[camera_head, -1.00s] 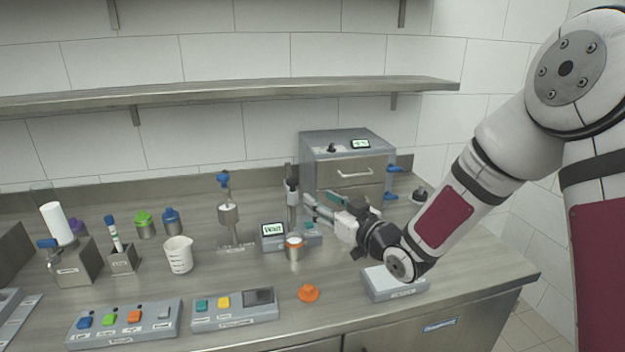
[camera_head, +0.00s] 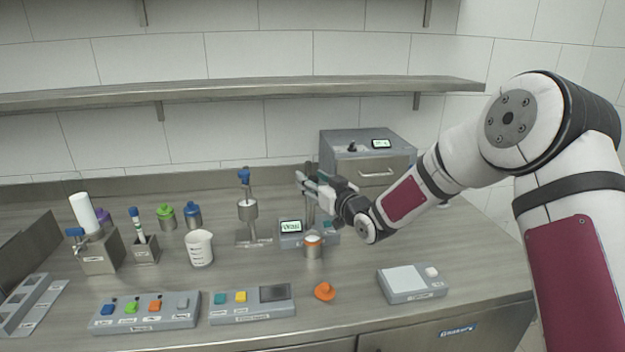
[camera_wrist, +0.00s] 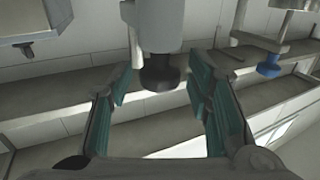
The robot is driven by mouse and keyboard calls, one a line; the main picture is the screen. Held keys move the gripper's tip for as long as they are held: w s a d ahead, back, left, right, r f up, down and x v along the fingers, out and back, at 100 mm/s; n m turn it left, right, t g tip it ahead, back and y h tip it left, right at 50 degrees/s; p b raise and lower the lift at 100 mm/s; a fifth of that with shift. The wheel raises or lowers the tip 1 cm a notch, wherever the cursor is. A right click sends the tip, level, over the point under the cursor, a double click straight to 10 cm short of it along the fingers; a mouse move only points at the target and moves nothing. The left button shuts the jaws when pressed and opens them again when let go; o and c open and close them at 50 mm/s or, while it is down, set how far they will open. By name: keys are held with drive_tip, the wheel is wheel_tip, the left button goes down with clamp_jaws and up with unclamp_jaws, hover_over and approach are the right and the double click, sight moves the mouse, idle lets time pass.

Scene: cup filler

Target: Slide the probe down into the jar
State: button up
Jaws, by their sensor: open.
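In the wrist view the probe's grey body and dark knob (camera_wrist: 160,73) lie between the fingers. My gripper (camera_head: 306,182) is open at the probe's top; its teal finger pads (camera_wrist: 162,105) stand either side of the knob with visible gaps.
A grey box with a drawer (camera_head: 370,165) stands behind my gripper. A metal dispenser with a blue top (camera_head: 247,210) is left of the station. An orange cap (camera_head: 325,291), button panels (camera_head: 145,309) and a scale (camera_head: 411,283) are in front. A shelf (camera_head: 240,93) runs above.

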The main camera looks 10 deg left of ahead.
sight(314, 203)
drive_tip(key=shift+w+a, duration=0.1)
drive_tip(key=shift+w, duration=0.05)
clamp_jaws()
wheel_tip(314, 203, down, 7)
drive_tip(key=b, duration=0.4)
drive_tip(key=shift+f, duration=0.1)
unclamp_jaws()
drive_tip(key=v, duration=1.2)
